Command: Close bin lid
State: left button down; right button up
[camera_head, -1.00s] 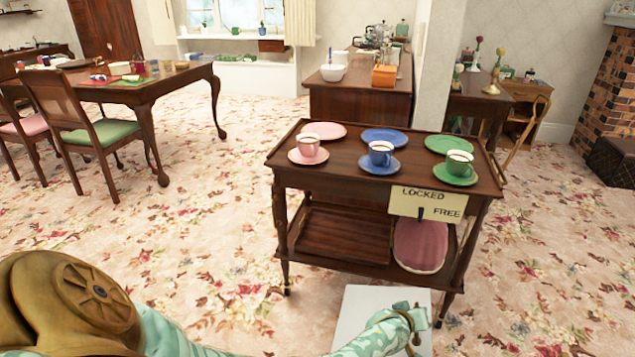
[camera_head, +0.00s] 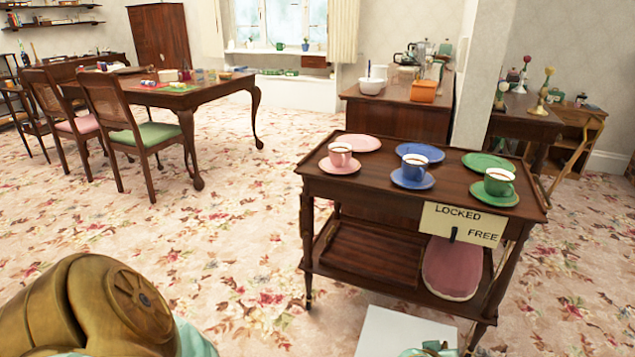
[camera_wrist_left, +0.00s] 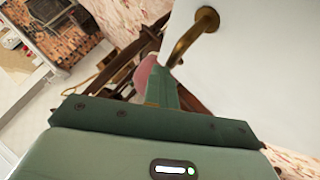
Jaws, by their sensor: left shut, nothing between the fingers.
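A flat white panel (camera_head: 395,332), which appears to be the bin lid, shows at the bottom edge of the head view, in front of the trolley. In the left wrist view the white panel (camera_wrist_left: 250,75) fills the upper right and carries a curved brass handle (camera_wrist_left: 193,35). My left gripper (camera_wrist_left: 163,85) is shut and empty, its green fingers close to the handle's lower end; I cannot tell whether they touch. In the head view only a little of my left gripper (camera_head: 430,349) shows, over the panel's lower edge. The bin's body is hidden. My right gripper is out of view.
A dark wooden trolley (camera_head: 350,185) with cups, plates and a LOCKED/FREE sign (camera_head: 462,224) stands just beyond the panel. A pink cushion-like item (camera_head: 452,268) is on its lower shelf. Open flowered carpet (camera_head: 220,215) lies to the left, before the dining table (camera_head: 230,92).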

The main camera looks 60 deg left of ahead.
pick_arm(q)
jog(key=shift+s+f, duration=0.2)
jog(key=shift+f, duration=0.05)
